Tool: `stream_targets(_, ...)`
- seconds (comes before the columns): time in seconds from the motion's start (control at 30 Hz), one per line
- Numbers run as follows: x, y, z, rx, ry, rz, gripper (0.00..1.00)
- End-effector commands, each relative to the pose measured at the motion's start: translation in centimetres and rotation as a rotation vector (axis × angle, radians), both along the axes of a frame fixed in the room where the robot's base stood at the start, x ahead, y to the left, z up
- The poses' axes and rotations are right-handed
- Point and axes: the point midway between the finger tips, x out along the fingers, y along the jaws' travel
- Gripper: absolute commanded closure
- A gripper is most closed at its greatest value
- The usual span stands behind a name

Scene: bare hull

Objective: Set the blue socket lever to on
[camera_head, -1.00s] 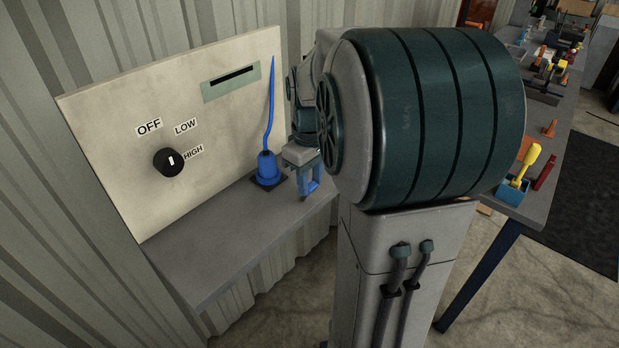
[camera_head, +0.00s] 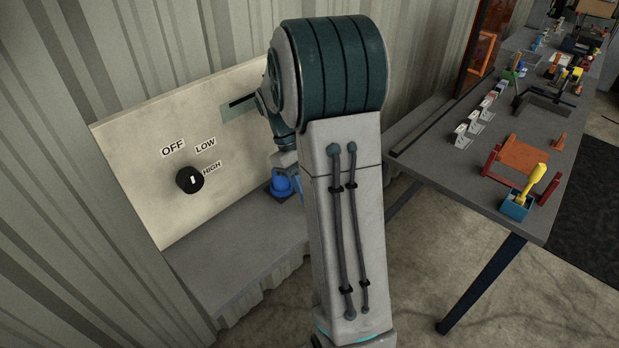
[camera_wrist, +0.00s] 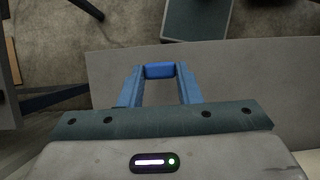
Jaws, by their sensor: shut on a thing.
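A blue socket-like body (camera_head: 282,185) stands on a dark base on the grey ledge, mostly hidden behind my arm in the head view. In the wrist view my gripper (camera_wrist: 160,76) has its two blue fingers apart, shut on a small bright blue piece (camera_wrist: 160,70) between their tips. I cannot tell whether that piece is a lever or a loose part. The grey ledge (camera_wrist: 240,85) lies below the fingers. My gripper is hidden behind my arm in the head view. No on mark for the socket shows.
A pale panel (camera_head: 150,140) with a black knob (camera_head: 190,180) marked OFF, LOW and HIGH stands behind the ledge. A long workbench (camera_head: 450,175) at the right carries several white boxes, an orange rack (camera_head: 523,155) and a blue holder (camera_head: 516,206). Floor is clear between them.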

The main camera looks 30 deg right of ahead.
Motion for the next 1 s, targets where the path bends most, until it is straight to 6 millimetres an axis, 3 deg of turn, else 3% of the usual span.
stream_targets(0.6,-0.25,-0.27,-0.04,-0.013,0.045,-0.006,1.0)
stream_targets(0.63,-0.25,-0.27,-0.05,-0.013,0.045,-0.007,0.61)
stream_targets(0.7,-0.26,-0.27,-0.05,-0.013,0.045,-0.007,0.47)
stream_targets(1.0,-0.25,-0.23,0.06,-0.013,0.045,-0.006,0.47)
